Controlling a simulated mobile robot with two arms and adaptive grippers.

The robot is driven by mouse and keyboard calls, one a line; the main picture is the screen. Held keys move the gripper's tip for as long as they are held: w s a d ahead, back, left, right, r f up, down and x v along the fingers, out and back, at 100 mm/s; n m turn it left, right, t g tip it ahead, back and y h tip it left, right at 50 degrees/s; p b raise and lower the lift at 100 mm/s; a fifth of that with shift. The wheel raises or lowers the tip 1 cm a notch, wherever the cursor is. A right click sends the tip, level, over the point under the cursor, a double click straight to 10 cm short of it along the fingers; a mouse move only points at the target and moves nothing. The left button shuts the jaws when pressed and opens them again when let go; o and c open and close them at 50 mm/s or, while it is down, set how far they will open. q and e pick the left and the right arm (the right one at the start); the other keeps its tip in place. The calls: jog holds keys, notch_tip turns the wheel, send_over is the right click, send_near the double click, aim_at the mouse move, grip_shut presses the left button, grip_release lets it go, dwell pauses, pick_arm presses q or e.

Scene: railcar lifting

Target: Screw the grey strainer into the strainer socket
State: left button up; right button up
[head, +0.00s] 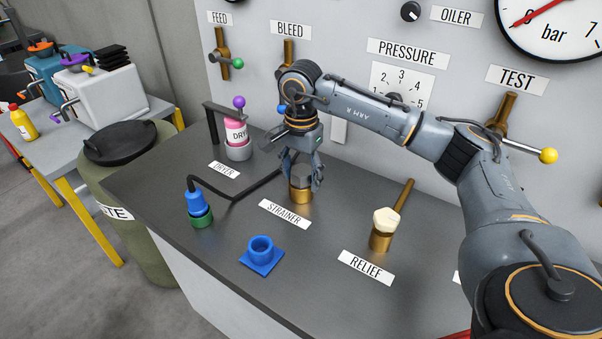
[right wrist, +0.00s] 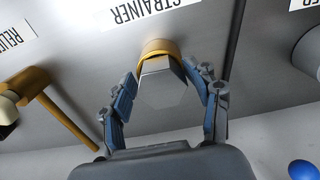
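The grey strainer (head: 300,175) is a hexagonal grey piece. It sits upright in the brass strainer socket (head: 301,194), behind the STRAINER label on the bench. The strainer (right wrist: 163,88) and the brass rim of the socket (right wrist: 160,46) also show in the right wrist view. My right gripper (head: 303,180) points down over the strainer, with a finger on either side of it. In the right wrist view the fingers of the right gripper (right wrist: 160,90) stand apart, with narrow gaps beside the strainer. The thread is hidden. My left gripper is not in view.
A brass relief fitting with a cream cap (head: 386,221) stands to the right. A blue socket (head: 261,253) and a blue-green fitting with a black hose (head: 199,206) are in front and left. The pink dryer (head: 237,132) stands behind left. The gauge panel (head: 345,60) rises behind.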

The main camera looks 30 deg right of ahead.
jog(key=shift+s, duration=0.1)
jog(key=shift+n+b, duration=0.35)
jog(key=shift+n, duration=0.85)
jog(key=n, duration=0.4)
jog(key=shift+b, duration=0.35)
jog(key=n, duration=0.4)
jog(key=shift+n+b, duration=0.3)
jog(key=shift+b, duration=0.05)
jog(key=n, duration=0.4)
jog(key=shift+d+r, duration=0.1)
